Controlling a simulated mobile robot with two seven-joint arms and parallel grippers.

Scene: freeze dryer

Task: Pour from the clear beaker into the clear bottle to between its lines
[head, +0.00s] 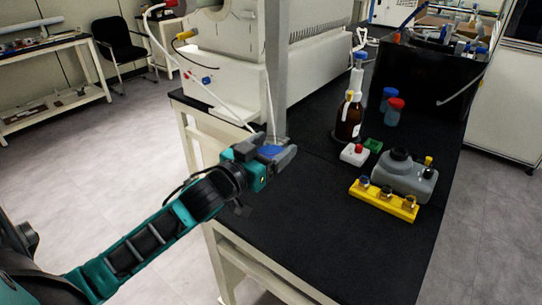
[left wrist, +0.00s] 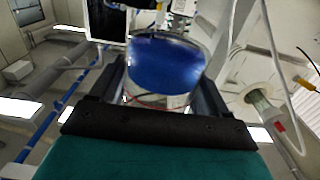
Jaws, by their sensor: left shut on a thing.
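My left gripper (head: 270,153) is shut on the clear beaker (head: 271,150), above the near left part of the black bench. The beaker holds blue liquid; in the left wrist view the beaker (left wrist: 166,62) fills the space between the two fingers. In the head view its walls are mostly hidden by the fingers, and its tilt is hard to tell. A small bottle with a red cap (head: 394,112) and one with a blue cap (head: 388,98) stand toward the back right; I cannot tell whether either is the clear bottle. No fill lines can be made out. My right gripper is not in view.
A brown bottle (head: 348,119), a white box with a red top (head: 354,154), a grey container (head: 404,176) and a yellow rack (head: 383,200) stand right of the gripper. A grey post (head: 277,75) rises just behind it. The bench's front (head: 330,250) is clear.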

